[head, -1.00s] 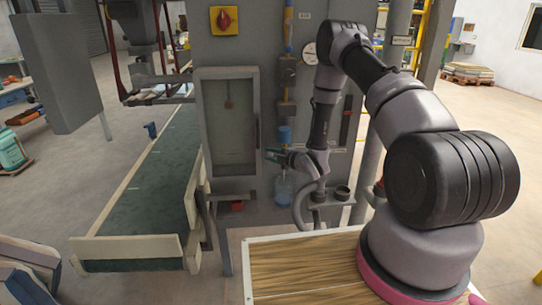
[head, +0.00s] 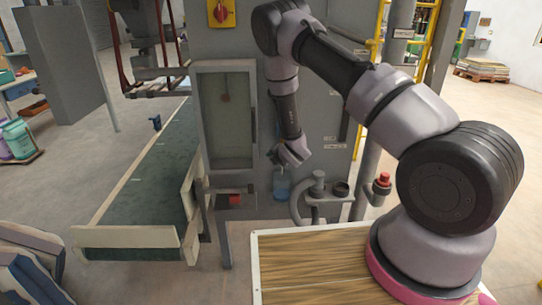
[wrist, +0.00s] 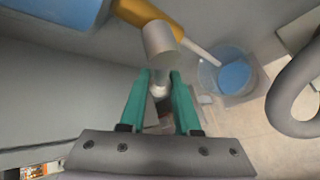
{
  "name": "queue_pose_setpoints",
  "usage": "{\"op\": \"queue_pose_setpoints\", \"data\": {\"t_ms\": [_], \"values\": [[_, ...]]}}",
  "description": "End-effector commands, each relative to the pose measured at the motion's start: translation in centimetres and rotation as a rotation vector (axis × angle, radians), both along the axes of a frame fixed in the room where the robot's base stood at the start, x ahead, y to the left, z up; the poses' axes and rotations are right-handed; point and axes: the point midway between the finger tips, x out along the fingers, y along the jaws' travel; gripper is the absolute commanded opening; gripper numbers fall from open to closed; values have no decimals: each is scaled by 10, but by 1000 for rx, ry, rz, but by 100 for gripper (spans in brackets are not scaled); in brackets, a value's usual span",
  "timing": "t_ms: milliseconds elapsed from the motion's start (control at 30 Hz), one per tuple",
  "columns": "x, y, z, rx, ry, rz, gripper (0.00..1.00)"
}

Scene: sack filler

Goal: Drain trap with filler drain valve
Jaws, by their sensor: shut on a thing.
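My gripper (wrist: 160,84) has teal fingers, shut on a small rounded silver piece (wrist: 158,91) below a grey cylinder (wrist: 158,38). The cylinder sits at the end of an orange-brown fitting (wrist: 142,12), probably the drain valve. A blue trap bowl (wrist: 62,10) is cut off at upper left in the wrist view. A pale tube (wrist: 200,53) runs from the fitting toward a clear container with blue liquid (wrist: 233,75). In the head view, my gripper (head: 283,160) is at the machine's front, above that container (head: 281,187). My wrist hides the trap and valve there.
A windowed cabinet door (head: 227,115) is left of my gripper. A curved grey hose (head: 297,205) and a small shelf (head: 328,197) are close on the right. The green conveyor (head: 150,185) runs at left.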

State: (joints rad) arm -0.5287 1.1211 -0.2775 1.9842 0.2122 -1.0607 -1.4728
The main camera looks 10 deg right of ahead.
Motion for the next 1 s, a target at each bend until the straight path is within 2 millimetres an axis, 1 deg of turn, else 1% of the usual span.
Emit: {"op": "queue_pose_setpoints", "data": {"t_ms": [200, 500, 700, 1000], "values": [[-2, -7, -9, -209, 10, 4, 0], [-2, -23, -16, -473, 20, 3, 0], [-2, -31, -18, -603, 25, 1, 0], [-2, -38, -19, -704, 32, -2, 0]]}}
